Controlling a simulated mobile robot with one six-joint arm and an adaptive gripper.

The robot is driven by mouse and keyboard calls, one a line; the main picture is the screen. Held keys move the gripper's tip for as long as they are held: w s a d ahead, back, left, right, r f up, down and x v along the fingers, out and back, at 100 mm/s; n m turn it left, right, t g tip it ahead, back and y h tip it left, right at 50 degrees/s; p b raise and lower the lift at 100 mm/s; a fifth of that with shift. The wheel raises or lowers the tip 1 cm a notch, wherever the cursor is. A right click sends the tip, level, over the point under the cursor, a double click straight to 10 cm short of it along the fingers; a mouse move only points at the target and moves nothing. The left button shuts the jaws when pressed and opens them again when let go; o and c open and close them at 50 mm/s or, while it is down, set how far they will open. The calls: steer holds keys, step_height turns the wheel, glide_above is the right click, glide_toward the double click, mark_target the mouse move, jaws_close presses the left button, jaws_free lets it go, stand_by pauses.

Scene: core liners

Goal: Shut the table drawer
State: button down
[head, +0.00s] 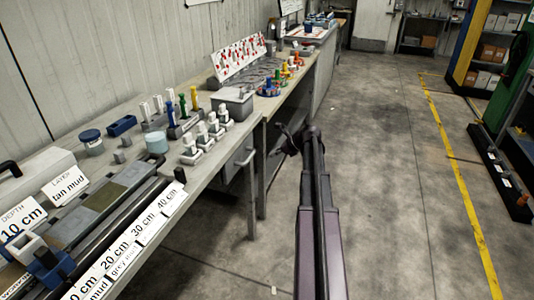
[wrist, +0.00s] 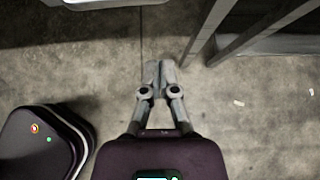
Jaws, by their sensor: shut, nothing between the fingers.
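The grey table drawer (head: 237,166) is under the front edge of the long workbench (head: 205,178), left of my arm in the head view. Its front carries a bar handle (head: 246,157). I cannot tell how far the drawer stands out. My gripper (head: 284,138) is to the right of the drawer, over the aisle floor and apart from the handle. In the wrist view my gripper (wrist: 160,68) is shut and empty, with its fingertips together above bare concrete. The drawer cannot be made out clearly in the wrist view.
Table legs (head: 252,205) stand close left of my arm. The bench top holds core samples, label cards, a grey box (head: 232,103) and colored pieces. The concrete floor (head: 385,190) to the right is free up to a yellow line (head: 460,170); shelves (head: 490,55) stand beyond.

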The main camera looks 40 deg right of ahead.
steer(key=p+v, duration=0.4)
steer(key=v, duration=0.3)
steer(key=shift+s, duration=0.2)
stand_by(0.6)
